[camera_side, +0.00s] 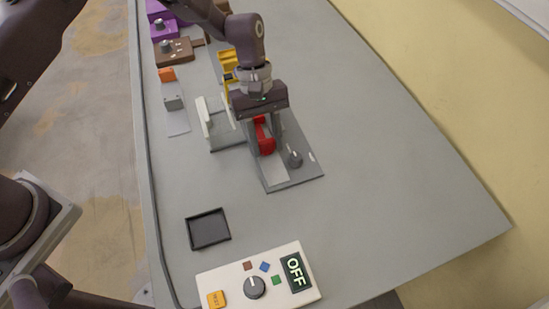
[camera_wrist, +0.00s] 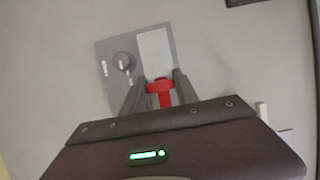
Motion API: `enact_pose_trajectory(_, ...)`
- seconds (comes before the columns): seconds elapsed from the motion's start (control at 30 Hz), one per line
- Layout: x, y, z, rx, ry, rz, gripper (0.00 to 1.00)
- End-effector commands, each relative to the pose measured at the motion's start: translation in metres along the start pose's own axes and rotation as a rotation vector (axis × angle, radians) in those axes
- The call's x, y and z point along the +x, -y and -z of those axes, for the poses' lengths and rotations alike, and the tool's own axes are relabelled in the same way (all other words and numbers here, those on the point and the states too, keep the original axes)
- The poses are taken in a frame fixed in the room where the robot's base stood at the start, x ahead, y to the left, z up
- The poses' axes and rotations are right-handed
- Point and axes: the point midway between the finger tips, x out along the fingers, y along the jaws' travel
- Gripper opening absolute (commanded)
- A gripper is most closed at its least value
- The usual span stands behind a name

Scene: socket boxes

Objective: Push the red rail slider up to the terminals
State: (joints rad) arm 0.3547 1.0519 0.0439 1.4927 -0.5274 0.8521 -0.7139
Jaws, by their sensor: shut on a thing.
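The red rail slider (camera_side: 264,139) stands on a grey base plate (camera_side: 300,172) in the side view. My gripper (camera_side: 259,133) reaches down over the plate and is shut on the slider. In the wrist view the slider (camera_wrist: 161,92) shows between the two fingers of my gripper (camera_wrist: 157,88). A light panel and a dark round knob (camera_side: 295,159) are on the same plate, and both show in the wrist view. I cannot make out the terminals; my gripper hides part of the plate behind it.
A white and grey fixture (camera_side: 226,137) stands just left of my gripper. Yellow blocks (camera_side: 228,62) are behind it. A black tray (camera_side: 208,229) and a control box (camera_side: 259,277) with an OFF display lie in front. The table to the right is clear.

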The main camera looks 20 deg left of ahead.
Motion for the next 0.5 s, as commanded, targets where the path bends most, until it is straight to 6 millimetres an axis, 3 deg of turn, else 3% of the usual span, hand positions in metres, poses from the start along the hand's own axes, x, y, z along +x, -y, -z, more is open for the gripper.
enact_pose_trajectory(0.13, -0.007, -0.001, 0.015, 0.000, -0.002, -0.004, 0.00)
enact_pose_trajectory(0.43, -0.011, -0.001, 0.022, 0.000, -0.015, -0.010, 0.00)
enact_pose_trajectory(0.47, -0.011, -0.001, 0.022, 0.000, -0.016, -0.010, 0.40)
enact_pose_trajectory(0.5, -0.011, -0.002, 0.022, 0.001, -0.016, -0.010, 0.48)
